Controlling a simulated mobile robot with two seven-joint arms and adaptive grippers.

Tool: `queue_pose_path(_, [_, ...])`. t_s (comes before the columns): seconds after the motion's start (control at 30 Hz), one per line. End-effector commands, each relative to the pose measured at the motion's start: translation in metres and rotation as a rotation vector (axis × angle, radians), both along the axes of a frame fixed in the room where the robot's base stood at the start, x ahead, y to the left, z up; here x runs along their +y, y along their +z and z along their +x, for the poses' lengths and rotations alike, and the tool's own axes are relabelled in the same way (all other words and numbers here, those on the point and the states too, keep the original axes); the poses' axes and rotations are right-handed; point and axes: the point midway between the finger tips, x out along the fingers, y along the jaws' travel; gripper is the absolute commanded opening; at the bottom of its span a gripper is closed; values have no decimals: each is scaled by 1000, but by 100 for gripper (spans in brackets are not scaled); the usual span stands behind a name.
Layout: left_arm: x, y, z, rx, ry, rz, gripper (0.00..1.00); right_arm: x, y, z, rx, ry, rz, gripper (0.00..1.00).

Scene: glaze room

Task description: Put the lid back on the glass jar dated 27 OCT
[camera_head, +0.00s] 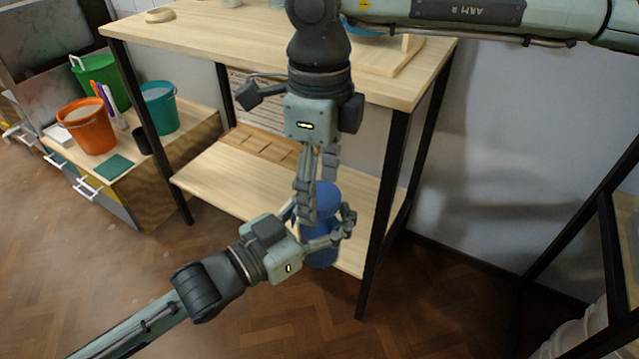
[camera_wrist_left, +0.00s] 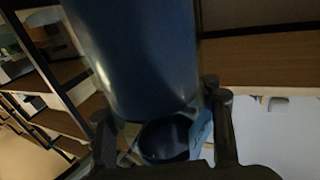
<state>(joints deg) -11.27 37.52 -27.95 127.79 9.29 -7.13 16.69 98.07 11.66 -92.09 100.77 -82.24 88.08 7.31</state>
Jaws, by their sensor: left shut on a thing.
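A blue jar (camera_head: 318,256) is in the middle of the head view, in front of the work table. My left gripper (camera_head: 325,238) is shut around it from the left. A blue upper part (camera_head: 326,196) shows above the fingers; I cannot tell whether it is the lid or the jar. My right gripper (camera_head: 317,190) points down at this upper part, and its fingers overlap it; its grip is unclear. In the left wrist view a large blue cylinder (camera_wrist_left: 140,55) fills the top, with a dark blue round piece (camera_wrist_left: 165,138) and a light blue tag (camera_wrist_left: 201,132) between the fingers. No date is readable.
The wooden table (camera_head: 230,50) has a lower shelf (camera_head: 225,180) and black legs close behind the grippers. An orange bucket (camera_head: 87,128), a green bucket (camera_head: 102,80) and a teal bucket (camera_head: 159,108) stand on a cabinet at left. The floor in front is clear.

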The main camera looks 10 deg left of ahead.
Motion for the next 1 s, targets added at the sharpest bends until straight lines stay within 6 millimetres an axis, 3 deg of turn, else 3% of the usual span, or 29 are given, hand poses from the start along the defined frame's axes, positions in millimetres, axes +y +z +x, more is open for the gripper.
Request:
queue_pose_path(0.33, [0,3,0,-5,0,-3,0,0,3,0,-1,1,-1,70])
queue_pose_path(0.7, [0,2,0,-4,0,-2,0,0,44,0,-2,2,-1,70])
queue_pose_path(1.0, [0,3,0,-4,0,-2,0,0,46,0,0,6,-2,67])
